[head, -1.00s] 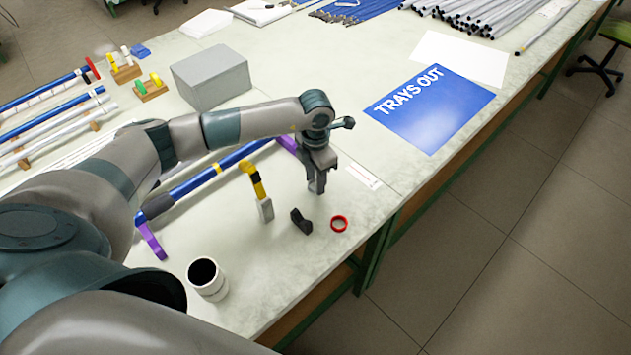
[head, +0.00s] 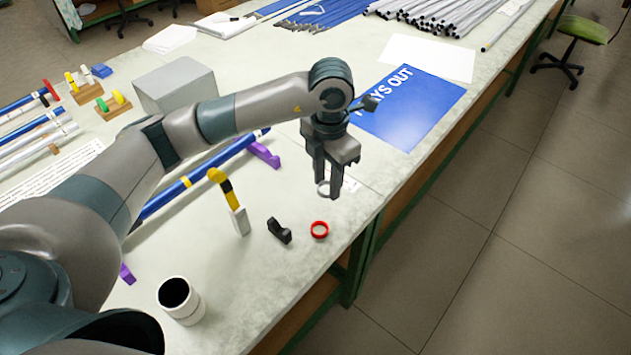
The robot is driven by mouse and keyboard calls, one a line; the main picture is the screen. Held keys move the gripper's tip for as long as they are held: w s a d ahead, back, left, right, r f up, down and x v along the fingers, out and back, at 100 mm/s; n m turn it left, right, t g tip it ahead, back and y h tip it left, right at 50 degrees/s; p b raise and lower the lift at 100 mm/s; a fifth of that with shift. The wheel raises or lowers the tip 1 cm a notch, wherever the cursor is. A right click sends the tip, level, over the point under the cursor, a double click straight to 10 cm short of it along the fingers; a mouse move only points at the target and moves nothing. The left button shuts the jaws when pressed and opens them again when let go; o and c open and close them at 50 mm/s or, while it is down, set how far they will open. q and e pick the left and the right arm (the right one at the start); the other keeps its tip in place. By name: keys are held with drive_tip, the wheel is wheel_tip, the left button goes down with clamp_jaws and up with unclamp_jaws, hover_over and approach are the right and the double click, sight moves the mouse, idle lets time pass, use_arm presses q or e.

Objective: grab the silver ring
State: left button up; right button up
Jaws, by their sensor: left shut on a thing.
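The silver ring (head: 323,188) is a small pale grey band between the fingertips of my left gripper (head: 328,187). The gripper points down and is shut on the ring, holding it near the front right of the table. Part of the ring is hidden by the fingers. My right gripper does not show in the head view.
A red ring (head: 320,229), a black clip (head: 279,231) and a yellow-handled tool (head: 229,200) lie in front of the gripper. A white cup (head: 183,303) stands nearer. A blue rod (head: 205,172) rests on purple supports. A grey box (head: 172,85) and blue "TRAYS OUT" sheet (head: 420,108) lie beyond.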

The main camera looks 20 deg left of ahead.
use_arm(q)
drive_tip(key=shift+s+d+r, duration=0.1)
drive_tip(key=shift+d+r, duration=0.05)
drive_tip(key=shift+d, duration=0.15)
drive_tip(key=shift+a+m, duration=0.1)
drive_tip(key=shift+m, duration=0.2)
